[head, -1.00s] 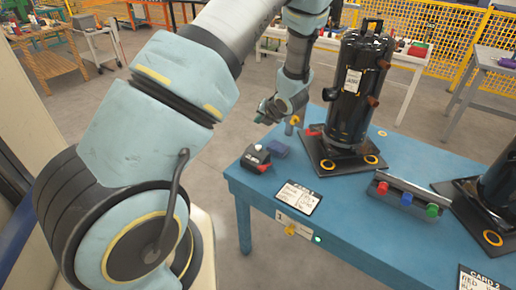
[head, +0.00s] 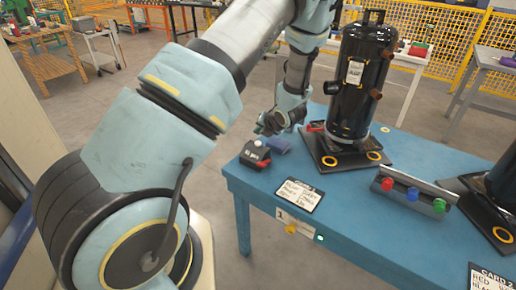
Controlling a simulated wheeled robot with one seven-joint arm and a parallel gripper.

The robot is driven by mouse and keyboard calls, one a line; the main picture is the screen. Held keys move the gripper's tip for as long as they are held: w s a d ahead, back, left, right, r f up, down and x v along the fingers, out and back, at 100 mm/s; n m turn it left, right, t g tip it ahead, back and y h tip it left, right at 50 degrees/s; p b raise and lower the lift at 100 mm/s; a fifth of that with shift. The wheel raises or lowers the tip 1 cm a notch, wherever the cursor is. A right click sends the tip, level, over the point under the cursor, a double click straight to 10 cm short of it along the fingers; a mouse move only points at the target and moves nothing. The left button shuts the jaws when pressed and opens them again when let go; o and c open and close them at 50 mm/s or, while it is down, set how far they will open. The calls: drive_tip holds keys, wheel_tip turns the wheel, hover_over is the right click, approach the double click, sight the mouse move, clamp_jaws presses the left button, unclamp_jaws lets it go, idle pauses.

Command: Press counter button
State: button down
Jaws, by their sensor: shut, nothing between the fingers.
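The counter (head: 254,153) is a small dark box with a pale display and a red part at its lower right. It sits on the near left corner of the blue table (head: 240,184). I cannot make out which part of it is the button. My gripper (head: 261,130) is shut and empty, pointing down and left. It appears just above and behind the counter, with a small gap in the picture. The fingertips are small and dark here.
A tall black compressor (head: 357,80) stands on a dark base plate to the right. A printed card (head: 299,194) lies in front. A rack with red, blue and green knobs (head: 412,192) is further right.

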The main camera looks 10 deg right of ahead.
sight(259, 145)
drive_tip(key=shift+f+b, duration=0.55)
drive_tip(key=shift+f, duration=0.4)
drive_tip(key=shift+f, duration=0.2)
idle(1.2)
drive_tip(key=shift+f+b, duration=0.25)
drive_tip(key=shift+b, duration=0.4)
drive_tip(key=shift+f+b, duration=0.55)
drive_tip(key=shift+b, duration=0.1)
idle(0.5)
drive_tip(key=shift+r, duration=0.15)
drive_tip(key=shift+r+p, duration=0.5)
drive_tip(key=shift+r, duration=0.35)
drive_tip(key=shift+r, duration=0.15)
drive_tip(key=shift+r+p, duration=1.5)
drive_tip(key=shift+r, duration=0.85)
